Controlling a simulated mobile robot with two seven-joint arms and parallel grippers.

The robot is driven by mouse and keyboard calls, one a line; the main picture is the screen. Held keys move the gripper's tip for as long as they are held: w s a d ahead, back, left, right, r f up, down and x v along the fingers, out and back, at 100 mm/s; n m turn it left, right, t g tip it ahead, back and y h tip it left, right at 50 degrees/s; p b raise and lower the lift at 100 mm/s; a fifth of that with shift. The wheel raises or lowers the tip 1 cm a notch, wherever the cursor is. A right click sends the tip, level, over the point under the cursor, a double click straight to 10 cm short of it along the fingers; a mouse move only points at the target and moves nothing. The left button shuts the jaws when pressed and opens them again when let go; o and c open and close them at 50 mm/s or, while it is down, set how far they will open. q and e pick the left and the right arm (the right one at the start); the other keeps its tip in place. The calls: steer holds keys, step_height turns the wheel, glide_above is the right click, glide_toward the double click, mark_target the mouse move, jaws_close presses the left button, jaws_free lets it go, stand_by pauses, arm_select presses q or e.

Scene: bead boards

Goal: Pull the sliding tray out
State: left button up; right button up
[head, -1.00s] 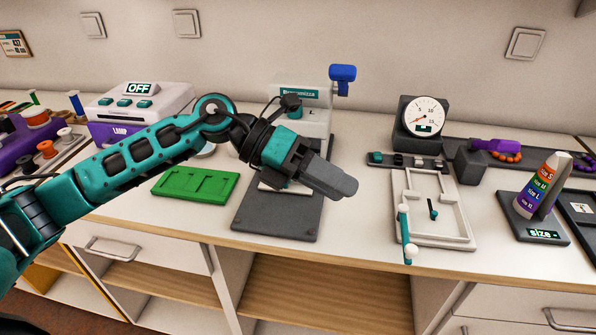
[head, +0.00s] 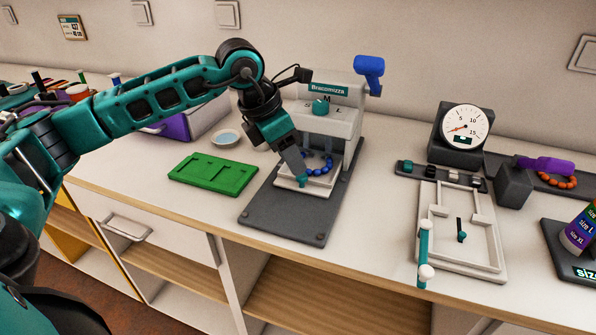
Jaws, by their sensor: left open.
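The white sliding tray (head: 290,184) sits low in the front of the white press-like machine (head: 343,122) labelled Bracomizza, above its dark grey base plate. A ring of blue beads (head: 320,167) lies on the tray. A small teal knob (head: 303,182) is at the tray's front. My left gripper (head: 299,170) points down at the knob from the upper left. Its grey fingers partly cover the tray, and I cannot tell whether they touch the knob. It holds nothing that I can see. My right gripper is out of view.
A green board (head: 213,174) lies left of the base plate, with a small round dish (head: 225,138) behind it. A white frame with a teal handle (head: 424,255) lies to the right, in front of a dial gauge (head: 463,130). The base plate's front is bare.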

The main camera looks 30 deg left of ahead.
arm_select(q)
steer(key=shift+x, duration=2.35)
steer(key=shift+r, duration=0.1)
jaws_close()
